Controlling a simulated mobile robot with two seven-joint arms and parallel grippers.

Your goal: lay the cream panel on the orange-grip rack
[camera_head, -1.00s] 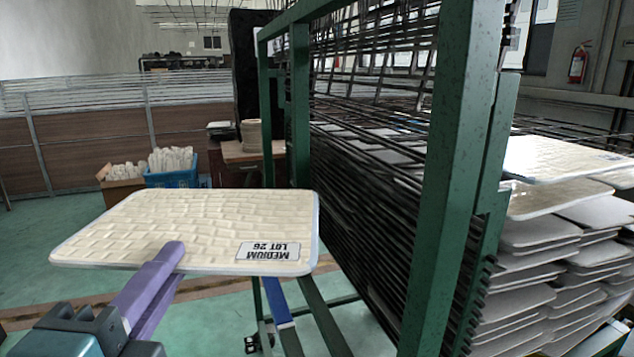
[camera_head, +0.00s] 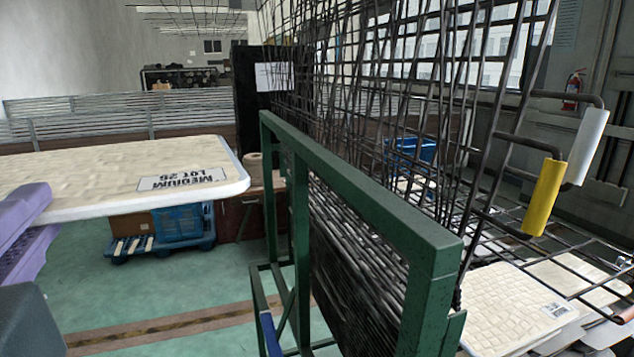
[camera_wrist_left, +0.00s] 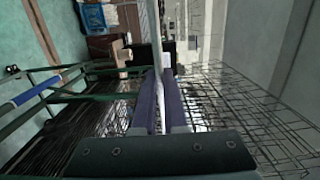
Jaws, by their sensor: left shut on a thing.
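The cream panel (camera_head: 120,165), with a brick-like relief and an upside-down "MEDIUM LOT 26" label, is held roughly level at the left of the head view. My left gripper (camera_head: 42,214), with purple fingers, is shut on its near-left part. The left wrist view shows the panel (camera_wrist_left: 157,35) edge-on between the fingers. A brownish-orange grip (camera_head: 622,315) shows at the lower right edge, on a black wire rack near laid panels; how much of that rack is bare I cannot tell. My right gripper is not in view.
A green steel frame (camera_head: 365,200) stands between the held panel and the right-hand racks. Raised wire racks carry a yellow grip (camera_head: 544,197) and a white grip (camera_head: 588,147). Another cream panel (camera_head: 510,305) lies low at right. A blue crate (camera_head: 183,225) stands behind.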

